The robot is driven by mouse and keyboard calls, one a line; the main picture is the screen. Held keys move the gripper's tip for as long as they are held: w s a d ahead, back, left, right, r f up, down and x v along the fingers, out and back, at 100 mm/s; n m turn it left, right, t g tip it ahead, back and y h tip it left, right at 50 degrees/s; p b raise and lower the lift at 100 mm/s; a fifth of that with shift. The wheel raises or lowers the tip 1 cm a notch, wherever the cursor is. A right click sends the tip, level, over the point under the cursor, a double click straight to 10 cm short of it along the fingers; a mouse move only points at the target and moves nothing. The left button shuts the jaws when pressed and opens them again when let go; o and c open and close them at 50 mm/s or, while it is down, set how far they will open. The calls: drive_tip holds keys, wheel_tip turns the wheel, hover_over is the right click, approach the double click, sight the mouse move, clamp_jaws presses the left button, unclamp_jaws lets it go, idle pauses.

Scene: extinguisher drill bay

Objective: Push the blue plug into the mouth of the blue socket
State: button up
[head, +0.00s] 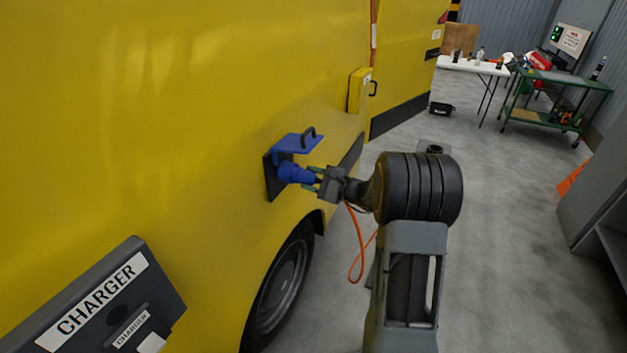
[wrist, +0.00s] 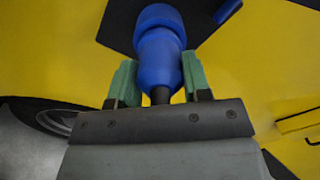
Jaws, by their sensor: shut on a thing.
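The blue socket (head: 287,146) sits on a black plate on the yellow vehicle's side, its blue hinged lid raised above the mouth. The blue plug (head: 301,176) is at the socket, in line with the mouth and touching or nearly touching it. My gripper (head: 318,182) is shut on the plug from behind. In the wrist view the green fingers of my gripper (wrist: 159,82) flank the plug (wrist: 157,58), which points up toward the black plate. The mouth's rim is hidden, so I cannot tell how deep the plug sits.
An orange cable (head: 356,250) hangs in a loop below my gripper. A charger box (head: 95,305) stands at the lower left. The vehicle's wheel (head: 283,280) is below the socket. A white table (head: 473,67) and green cart (head: 555,82) are far back.

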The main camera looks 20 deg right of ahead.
drive_tip(key=shift+w+a, duration=0.15)
drive_tip(key=o, duration=1.2)
